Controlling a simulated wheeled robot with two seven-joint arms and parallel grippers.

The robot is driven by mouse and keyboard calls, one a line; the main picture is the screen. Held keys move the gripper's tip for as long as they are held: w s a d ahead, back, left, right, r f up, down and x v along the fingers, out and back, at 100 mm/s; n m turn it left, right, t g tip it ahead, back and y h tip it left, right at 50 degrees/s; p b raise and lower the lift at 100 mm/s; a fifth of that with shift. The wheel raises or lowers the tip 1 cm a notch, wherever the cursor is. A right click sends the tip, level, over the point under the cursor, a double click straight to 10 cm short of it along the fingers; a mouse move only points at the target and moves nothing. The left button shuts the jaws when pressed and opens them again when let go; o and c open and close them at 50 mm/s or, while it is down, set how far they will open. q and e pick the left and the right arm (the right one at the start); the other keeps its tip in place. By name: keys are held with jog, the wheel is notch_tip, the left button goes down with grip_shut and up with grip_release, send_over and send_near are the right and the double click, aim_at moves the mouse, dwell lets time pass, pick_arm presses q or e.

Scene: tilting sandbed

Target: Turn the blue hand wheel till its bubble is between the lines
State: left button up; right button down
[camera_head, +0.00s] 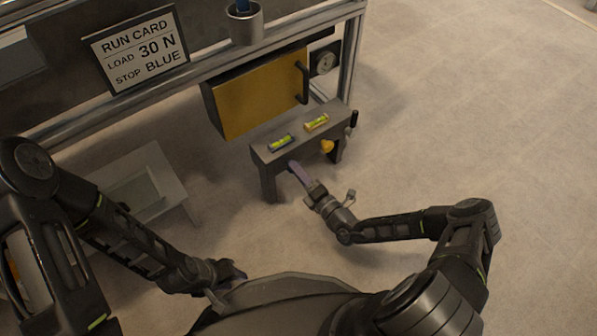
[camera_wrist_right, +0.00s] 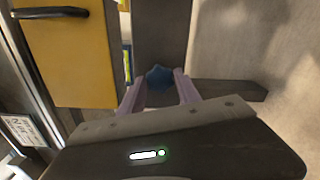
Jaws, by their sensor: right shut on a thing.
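The blue hand wheel (camera_wrist_right: 158,77) sits on the front of a grey bench-like stand (camera_head: 262,156) and shows between the fingers in the right wrist view. My right gripper (camera_head: 297,167) is shut on it; its fingers also show in the right wrist view (camera_wrist_right: 157,90). In the head view the gripper hides most of the wheel. A blue-framed bubble vial (camera_head: 281,142) lies on the stand's top, left of a yellow-framed vial (camera_head: 317,122). The bubbles and lines are too small to read. My left gripper (camera_head: 230,278) is low near my body, apart from the stand; its jaws are unclear.
A yellow knob (camera_head: 327,147) and a dark-handled lever (camera_head: 353,121) are right of the blue wheel. A yellow door panel (camera_head: 257,93) with a dark handle is behind the stand. A run card (camera_head: 139,48) reads 30 N, BLUE. The floor to the right is clear.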

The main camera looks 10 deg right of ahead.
dwell(0.3)
jog(key=c, duration=0.9)
grip_release()
jog(key=shift+o, duration=0.2)
jog(key=shift+s, duration=0.1)
jog(key=p+v, duration=0.2)
jog(key=v, duration=0.5)
jog(key=shift+s, duration=0.3)
